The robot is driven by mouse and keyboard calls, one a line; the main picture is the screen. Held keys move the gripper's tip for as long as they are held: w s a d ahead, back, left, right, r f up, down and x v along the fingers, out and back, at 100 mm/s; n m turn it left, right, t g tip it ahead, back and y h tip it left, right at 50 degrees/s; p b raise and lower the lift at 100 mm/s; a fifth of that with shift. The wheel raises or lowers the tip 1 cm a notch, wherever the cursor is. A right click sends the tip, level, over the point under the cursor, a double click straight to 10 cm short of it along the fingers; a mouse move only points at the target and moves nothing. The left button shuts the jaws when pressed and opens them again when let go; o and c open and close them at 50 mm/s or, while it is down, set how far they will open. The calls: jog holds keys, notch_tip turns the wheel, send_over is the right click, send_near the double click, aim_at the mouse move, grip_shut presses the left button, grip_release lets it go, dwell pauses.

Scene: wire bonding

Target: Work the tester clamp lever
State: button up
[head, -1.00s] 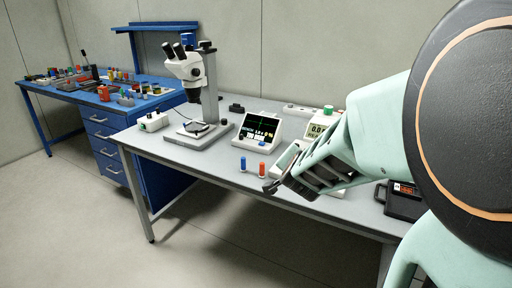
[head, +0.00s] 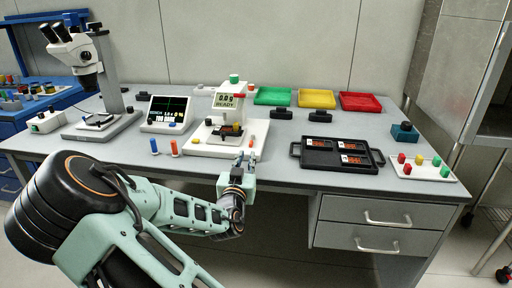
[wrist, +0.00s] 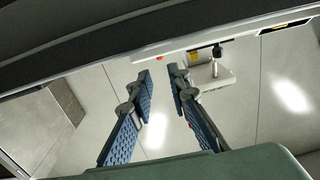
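The tester (head: 226,101) is a white machine with a small screen reading READY, a green knob on top and a dark part on its white base. A small red-orange piece, perhaps the clamp lever's tip (head: 252,141), shows at the right front of the base. My gripper (head: 246,160) is just in front of that piece, at the base's front right edge. In the wrist view my gripper (wrist: 158,78) has its two fingers apart with nothing between them. A small red spot lies beyond the fingertips there. I cannot tell whether the gripper touches the lever.
A waveform monitor (head: 166,113) and a microscope (head: 82,65) stand left of the tester. Blue and orange pegs stand in front of the monitor. A black tray (head: 310,157) with several chips is to the right. Green, yellow and red bins (head: 317,99) are behind.

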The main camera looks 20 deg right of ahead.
aim_at(250, 144)
jog(key=b+x, duration=0.1)
jog(key=x, duration=0.9)
jog(key=shift+w+d+b, duration=0.2)
jog(key=shift+w+b, duration=0.15)
jog(key=shift+c, duration=0.4)
grip_shut()
